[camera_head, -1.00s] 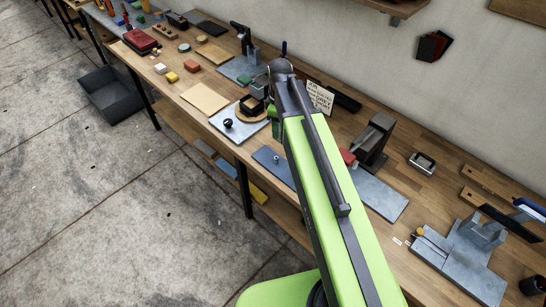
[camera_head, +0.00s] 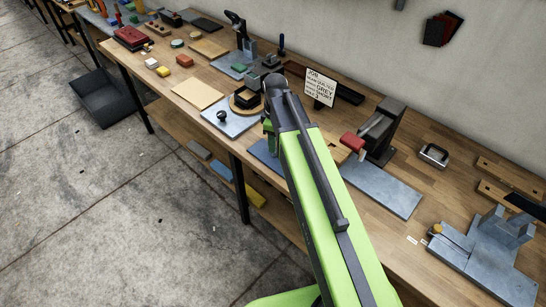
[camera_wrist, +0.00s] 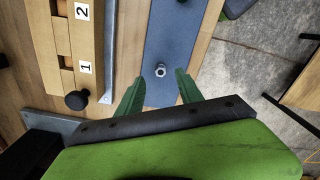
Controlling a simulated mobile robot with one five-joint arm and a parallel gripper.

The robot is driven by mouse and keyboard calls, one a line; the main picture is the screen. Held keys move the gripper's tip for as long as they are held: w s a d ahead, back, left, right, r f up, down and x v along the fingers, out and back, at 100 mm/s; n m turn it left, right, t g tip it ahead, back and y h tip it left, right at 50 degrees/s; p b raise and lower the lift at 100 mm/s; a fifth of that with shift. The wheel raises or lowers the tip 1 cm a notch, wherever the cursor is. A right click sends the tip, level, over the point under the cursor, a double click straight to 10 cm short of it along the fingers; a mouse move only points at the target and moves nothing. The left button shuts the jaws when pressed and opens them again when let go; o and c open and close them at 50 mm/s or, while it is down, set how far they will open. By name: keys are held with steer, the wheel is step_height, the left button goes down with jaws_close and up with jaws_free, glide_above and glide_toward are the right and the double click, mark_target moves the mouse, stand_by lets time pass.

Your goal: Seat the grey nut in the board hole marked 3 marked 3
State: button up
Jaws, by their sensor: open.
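In the wrist view, the small grey nut (camera_wrist: 160,70) sits on a blue-grey plate (camera_wrist: 172,35). My gripper (camera_wrist: 160,74) is open, its two green fingertips apart on either side of the nut, with gaps on both sides. A wooden board (camera_wrist: 107,20) lies to the left, with labels 1 and 2 beside its openings. No mark 3 shows in this view. In the head view, my arm hides the nut and most of the blue plate (camera_head: 265,150). A card (camera_head: 320,87) there bears the word GREY.
A black knob (camera_wrist: 76,100) stands by the board, near the left finger. In the head view, a vise with a red part (camera_head: 352,143) stands right of my arm, and a plate with a black knob (camera_head: 228,122) lies left. The bench's front edge is close.

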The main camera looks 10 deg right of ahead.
step_height(320, 180, down, 4)
steer(key=b, duration=0.3)
steer(key=shift+f, duration=0.25)
steer(key=shift+r, duration=0.2)
steer(key=shift+c, duration=0.4)
jaws_close()
